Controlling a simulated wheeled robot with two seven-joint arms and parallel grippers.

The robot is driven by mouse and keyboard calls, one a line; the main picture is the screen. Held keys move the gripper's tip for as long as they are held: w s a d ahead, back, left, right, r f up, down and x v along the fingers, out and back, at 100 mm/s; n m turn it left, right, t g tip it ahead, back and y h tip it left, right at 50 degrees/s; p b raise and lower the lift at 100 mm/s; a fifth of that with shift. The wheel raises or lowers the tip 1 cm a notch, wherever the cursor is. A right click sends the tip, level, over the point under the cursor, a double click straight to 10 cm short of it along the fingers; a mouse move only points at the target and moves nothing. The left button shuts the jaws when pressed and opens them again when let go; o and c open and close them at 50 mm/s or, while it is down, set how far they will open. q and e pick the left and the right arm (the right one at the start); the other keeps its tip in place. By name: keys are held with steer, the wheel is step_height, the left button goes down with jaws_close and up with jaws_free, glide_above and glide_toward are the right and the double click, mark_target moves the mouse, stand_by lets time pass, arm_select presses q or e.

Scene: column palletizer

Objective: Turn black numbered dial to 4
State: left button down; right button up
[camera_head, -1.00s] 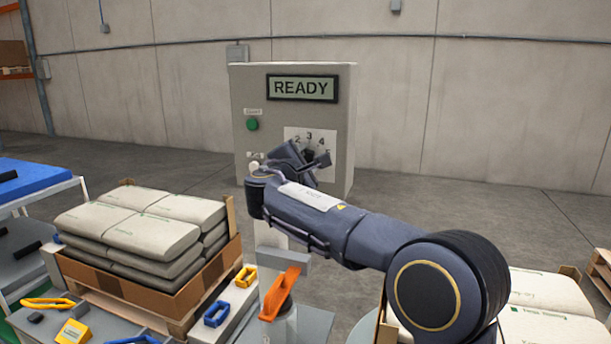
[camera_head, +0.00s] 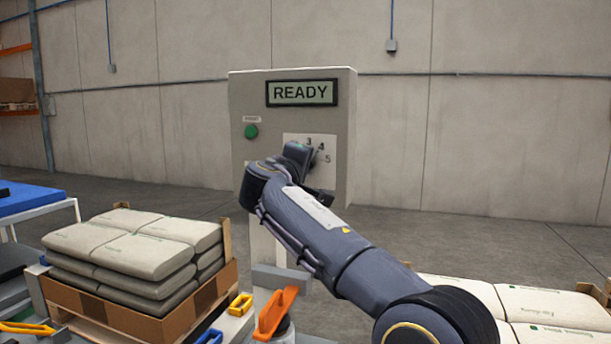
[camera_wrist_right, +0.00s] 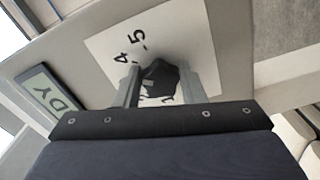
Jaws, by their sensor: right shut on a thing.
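The control box (camera_head: 242,103) stands ahead with a lit screen (camera_head: 301,93) reading READY. The 4 and 5 are printed beyond the dial there. Where the dial points cannot be told. In the head view my right gripper (camera_head: 312,160) is at the plate, partly hidden by its wrist. My left gripper is not in view.
A green button (camera_head: 251,132) is on the box, left of the dial plate. A pallet of sacks (camera_head: 135,243) stands at the lower left, another sack stack (camera_head: 540,301) at the lower right. An orange handle (camera_head: 277,313) stands low in front.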

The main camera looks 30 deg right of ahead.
steer(key=shift+f+m+b, duration=0.15)
steer(key=shift+m+b, duration=0.2)
steer(key=shift+m, duration=0.25)
steer(key=o, duration=1)
steer(key=shift+a, duration=0.1)
steer(key=b+v, duration=0.1)
steer(key=v, duration=0.6)
steer(key=shift+s+a, duration=0.15)
steer(key=shift+s, duration=0.15)
